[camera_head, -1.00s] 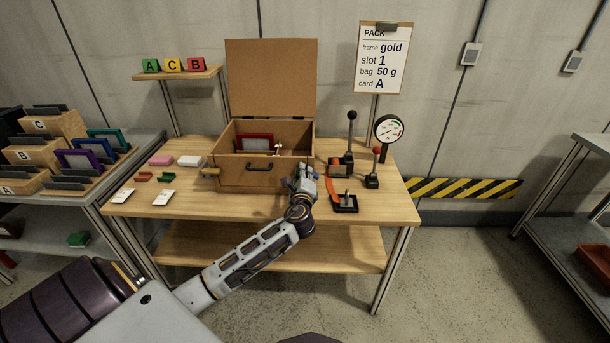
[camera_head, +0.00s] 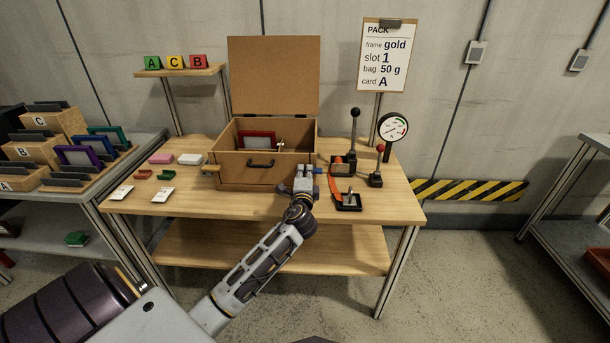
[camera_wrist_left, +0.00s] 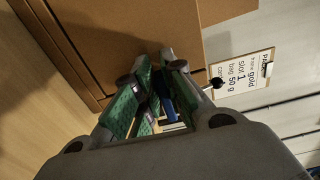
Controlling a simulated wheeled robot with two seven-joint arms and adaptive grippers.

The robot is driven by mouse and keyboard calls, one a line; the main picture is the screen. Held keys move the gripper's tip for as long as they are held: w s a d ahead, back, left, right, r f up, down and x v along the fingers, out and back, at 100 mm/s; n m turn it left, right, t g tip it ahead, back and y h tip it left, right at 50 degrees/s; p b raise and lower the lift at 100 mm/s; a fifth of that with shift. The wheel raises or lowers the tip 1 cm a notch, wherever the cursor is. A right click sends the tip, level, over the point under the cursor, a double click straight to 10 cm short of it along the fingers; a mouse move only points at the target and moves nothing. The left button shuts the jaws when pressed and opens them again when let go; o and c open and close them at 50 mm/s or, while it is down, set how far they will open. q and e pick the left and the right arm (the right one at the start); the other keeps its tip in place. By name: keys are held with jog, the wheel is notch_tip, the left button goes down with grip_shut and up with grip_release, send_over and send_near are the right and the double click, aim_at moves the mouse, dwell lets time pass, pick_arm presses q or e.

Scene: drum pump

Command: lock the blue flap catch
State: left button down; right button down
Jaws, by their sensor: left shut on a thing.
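The wooden box (camera_head: 235,171) stands on the table with its lid (camera_head: 273,77) raised. The blue flap catch (camera_head: 318,170) is a small blue piece by the box's front right corner, mostly hidden by my left gripper (camera_head: 306,173). In the left wrist view the blue catch (camera_wrist_left: 164,98) shows between the green-padded fingers of my left gripper (camera_wrist_left: 155,85), beside the box wall (camera_wrist_left: 110,40). The left gripper is shut on it. The catch's exact angle is hard to tell. My right gripper is in neither view.
A grey and red frame (camera_head: 257,140) stands inside the box. To the right are a black-knobbed lever (camera_head: 354,135), a red-knobbed lever (camera_head: 379,165), an orange strip with a black base (camera_head: 347,202) and a gauge (camera_head: 393,128).

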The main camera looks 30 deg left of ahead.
pick_arm(q)
jog(key=shift+f, duration=0.15)
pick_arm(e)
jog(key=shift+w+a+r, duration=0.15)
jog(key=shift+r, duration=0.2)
pick_arm(q)
jog(key=c, duration=1.5)
grip_release()
jog(key=shift+s+d, duration=0.1)
jog(key=shift+s, duration=0.05)
jog(key=v, duration=1.1)
jog(key=shift+s, duration=0.35)
jog(key=shift+d+n, duration=0.1)
jog(key=shift+n, duration=0.2)
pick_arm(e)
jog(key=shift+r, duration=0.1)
